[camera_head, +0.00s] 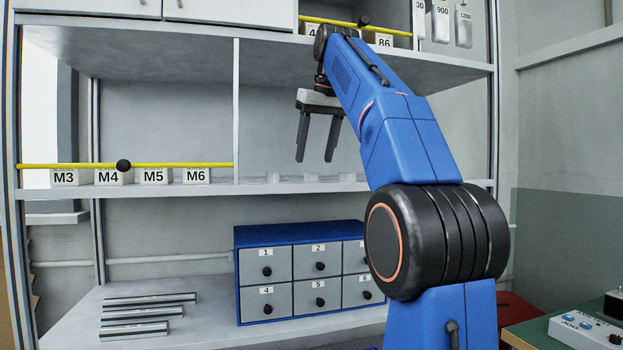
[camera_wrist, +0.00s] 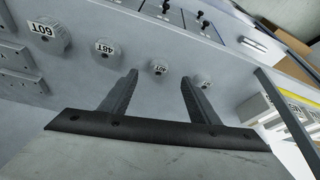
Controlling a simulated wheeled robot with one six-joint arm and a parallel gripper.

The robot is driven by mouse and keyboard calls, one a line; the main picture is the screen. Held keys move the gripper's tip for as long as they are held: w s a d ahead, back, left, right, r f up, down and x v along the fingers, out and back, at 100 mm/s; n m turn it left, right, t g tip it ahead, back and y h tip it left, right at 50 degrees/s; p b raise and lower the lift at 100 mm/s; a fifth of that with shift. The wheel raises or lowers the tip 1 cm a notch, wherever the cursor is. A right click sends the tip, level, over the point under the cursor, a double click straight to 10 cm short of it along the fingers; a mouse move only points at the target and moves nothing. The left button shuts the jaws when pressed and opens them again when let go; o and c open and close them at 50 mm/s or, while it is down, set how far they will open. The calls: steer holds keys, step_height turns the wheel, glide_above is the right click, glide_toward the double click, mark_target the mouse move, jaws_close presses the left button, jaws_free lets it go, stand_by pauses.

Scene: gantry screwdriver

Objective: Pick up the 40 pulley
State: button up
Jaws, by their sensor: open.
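In the wrist view, white round pulleys sit in a slanting row on a pale surface. The one labelled 40T (camera_wrist: 158,68) shows between my fingertips, beyond them. The 48T pulley (camera_wrist: 105,47) and the larger 60T pulley (camera_wrist: 47,32) are to its left. A smaller pulley (camera_wrist: 203,82), its label too small to read surely, is to its right, near the right fingertip. My gripper (camera_wrist: 158,80) is open and empty. In the head view my gripper (camera_head: 314,158) hangs fingers down in front of the right compartment of the middle shelf.
The middle shelf (camera_head: 130,189) has a divider (camera_head: 236,110) left of my gripper and M3 to M6 bins behind a yellow bar (camera_head: 60,166). Below stand a blue drawer cabinet (camera_head: 285,237) and metal bars (camera_head: 135,313). Another shelf is overhead.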

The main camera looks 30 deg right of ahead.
mark_target(311, 177)
steer(key=shift+x, duration=2.45)
steer(key=shift+d, duration=0.1)
steer(key=c, duration=1.3)
steer(key=shift+r, duration=0.1)
